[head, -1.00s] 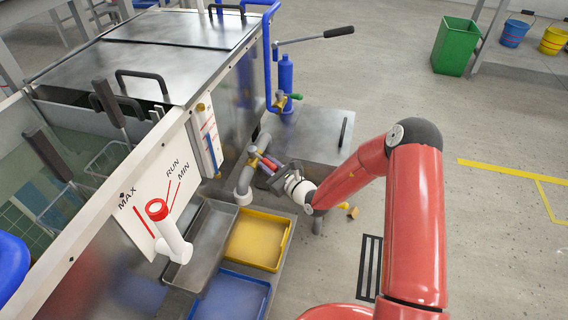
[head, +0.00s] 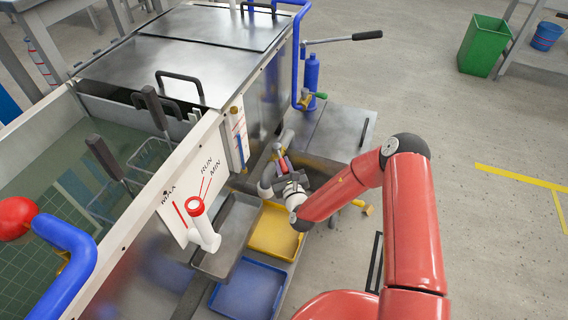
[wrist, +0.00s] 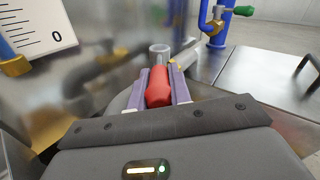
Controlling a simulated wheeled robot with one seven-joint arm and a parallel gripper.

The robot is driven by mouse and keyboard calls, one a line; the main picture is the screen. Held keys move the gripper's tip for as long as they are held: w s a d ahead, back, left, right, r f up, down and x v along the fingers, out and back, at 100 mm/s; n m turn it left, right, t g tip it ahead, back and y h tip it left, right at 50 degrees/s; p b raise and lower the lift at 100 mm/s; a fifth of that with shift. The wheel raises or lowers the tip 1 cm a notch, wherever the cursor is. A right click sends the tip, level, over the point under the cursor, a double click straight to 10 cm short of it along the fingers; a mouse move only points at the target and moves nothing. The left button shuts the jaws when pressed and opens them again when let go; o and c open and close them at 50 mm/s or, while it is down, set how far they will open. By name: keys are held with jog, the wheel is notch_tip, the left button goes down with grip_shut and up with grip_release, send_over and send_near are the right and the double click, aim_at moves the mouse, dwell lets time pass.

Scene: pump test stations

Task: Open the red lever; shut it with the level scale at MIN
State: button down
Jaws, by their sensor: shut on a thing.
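My gripper (head: 284,165) is low beside the tank's right end, at the grey pipework. It is shut on the red lever (wrist: 158,88), which lies between its two purple finger pads in the wrist view. The lever's red grip also shows small in the head view (head: 284,161). The valve body is mostly hidden, so I cannot tell how far the lever is turned.
A grey tray (head: 234,232), a yellow tray (head: 275,232) and a blue tray (head: 246,292) lie below the tank front. A green-handled valve (head: 316,97) and blue pipe rise behind my gripper. Open floor lies right.

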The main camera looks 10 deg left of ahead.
jog(key=c, duration=1.3)
grip_release()
jog(key=v, duration=0.7)
jog(key=shift+s+d, duration=0.15)
jog(key=shift+s, duration=0.2)
